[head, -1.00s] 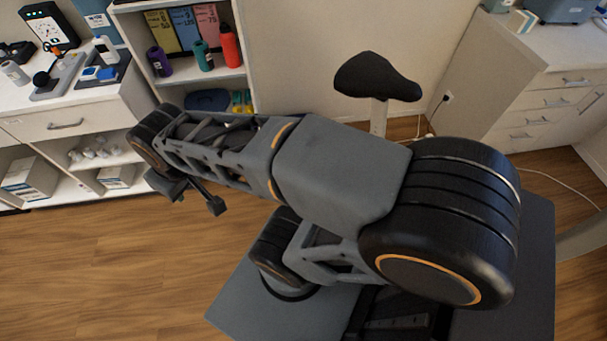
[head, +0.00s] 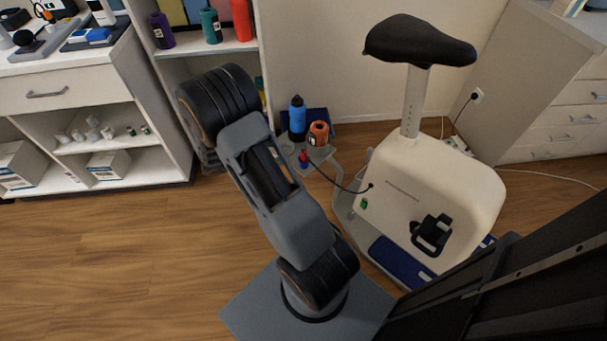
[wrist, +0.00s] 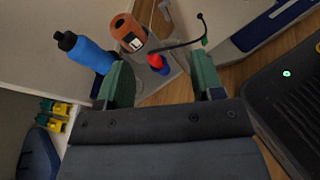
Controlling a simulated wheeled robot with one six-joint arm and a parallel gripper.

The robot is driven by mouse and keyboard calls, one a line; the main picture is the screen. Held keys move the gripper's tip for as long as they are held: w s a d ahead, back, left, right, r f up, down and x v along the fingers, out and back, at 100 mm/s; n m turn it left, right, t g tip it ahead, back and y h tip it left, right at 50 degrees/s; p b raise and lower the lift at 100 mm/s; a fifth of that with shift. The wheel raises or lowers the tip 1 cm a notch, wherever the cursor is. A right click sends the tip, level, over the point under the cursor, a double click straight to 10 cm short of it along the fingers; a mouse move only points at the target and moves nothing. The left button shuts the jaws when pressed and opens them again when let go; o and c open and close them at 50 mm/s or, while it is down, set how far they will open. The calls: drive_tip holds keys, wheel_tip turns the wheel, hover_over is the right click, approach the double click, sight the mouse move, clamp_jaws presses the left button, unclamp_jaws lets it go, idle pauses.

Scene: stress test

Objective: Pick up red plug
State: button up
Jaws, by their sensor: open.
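The red plug (head: 304,155) has a blue lower part and stands on a small grey ledge beside the exercise bike, with a black cable close by. In the wrist view the red plug (wrist: 155,60) appears between the two green fingers of my gripper (wrist: 160,65). The fingers are spread apart with nothing held. The plug looks to be beyond the fingertips; I cannot tell the exact distance. In the head view my own arm hides the gripper.
A blue bottle (head: 297,118) and an orange container (head: 318,134) stand close behind the plug. The white exercise bike (head: 425,190) is to the right. A shelf with bottles (head: 210,26) and a white cabinet (head: 70,95) are at the left. Wooden floor lies clear at front left.

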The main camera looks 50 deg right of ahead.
sight(303, 153)
drive_tip(key=w+d+f+n+t+h+b, duration=0.25)
drive_tip(key=f+n+h+b, duration=0.2)
drive_tip(key=f, duration=0.85)
drive_tip(key=shift+n, duration=0.45)
drive_tip(key=d+b, duration=0.1)
drive_tip(key=d, duration=0.6)
drive_tip(key=shift+s, duration=0.2)
drive_tip(key=shift+s+d+r+b, duration=0.1)
drive_tip(key=shift+s+d+b, duration=0.2)
drive_tip(key=shift+d, duration=0.85)
drive_tip(key=shift+s+d+f+b, duration=0.15)
drive_tip(key=shift+d+b, duration=0.1)
drive_tip(key=shift+d, duration=0.85)
drive_tip(key=shift+s+d+r+b, duration=0.15)
drive_tip(key=shift+s+d+b, duration=0.15)
drive_tip(key=shift+d, duration=0.85)
drive_tip(key=c, duration=1)
